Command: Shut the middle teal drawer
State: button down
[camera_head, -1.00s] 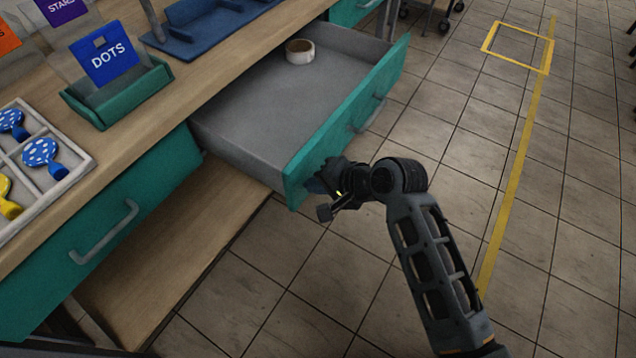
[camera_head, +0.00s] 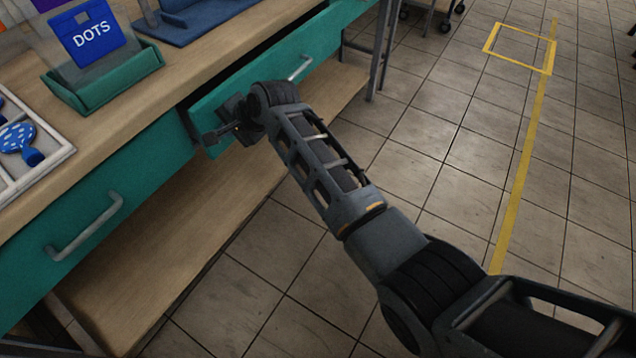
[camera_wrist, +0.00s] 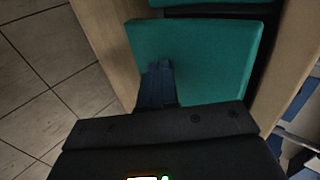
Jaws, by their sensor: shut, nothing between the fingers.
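The middle teal drawer (camera_head: 275,78) is nearly shut, with its front standing a little out from the bench and a dark gap at its left end. Its metal handle (camera_head: 300,67) is on the right part of the front. My gripper (camera_head: 226,132) is shut and empty at the left end of the drawer front; the arm hides part of this contact. In the wrist view the shut fingers (camera_wrist: 156,82) lie against or just before the teal drawer front (camera_wrist: 205,58). The inside of the drawer is hidden.
Another teal drawer (camera_head: 120,198) at the left is shut. A wooden lower shelf (camera_head: 165,240) lies below. The tiled floor (camera_head: 430,160) at right is clear.

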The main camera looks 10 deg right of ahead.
aim_at(208, 117)
jog(key=w+a+b, duration=0.3)
jog(key=w+a, duration=0.1)
jog(key=shift+f, duration=0.1)
jog(key=shift+r, duration=0.25)
jog(key=shift+a+r, duration=0.1)
jog(key=shift+a, duration=0.05)
